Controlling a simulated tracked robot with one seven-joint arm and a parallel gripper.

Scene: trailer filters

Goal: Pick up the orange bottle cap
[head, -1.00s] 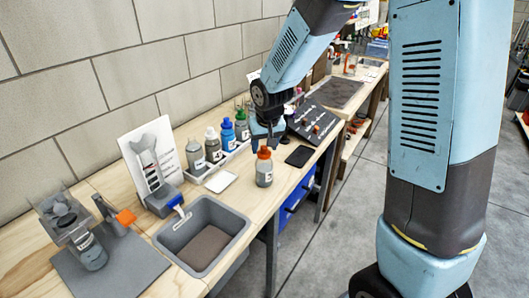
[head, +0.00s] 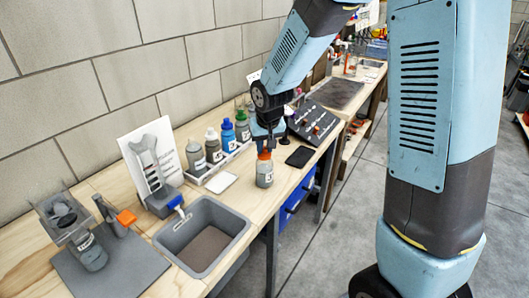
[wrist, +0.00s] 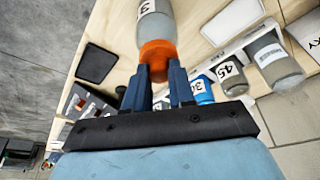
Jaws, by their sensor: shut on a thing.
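The orange bottle cap (wrist: 158,54) sits on the neck of a grey bottle (head: 264,176) with a white label. The bottle stands upright on the wooden workbench near its front edge. In the head view the cap (head: 264,155) shows just under my gripper (head: 267,148). In the wrist view my gripper (wrist: 160,78) has its two dark blue fingers shut on the cap, one on each side. The bottle (wrist: 156,25) reaches away beyond the cap.
A white tray (head: 222,172) with several capped bottles stands behind the bottle. A white card (head: 221,181) lies to its left and a black phone-like slab (head: 299,156) to its right. A black panel (head: 318,128) stands behind.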

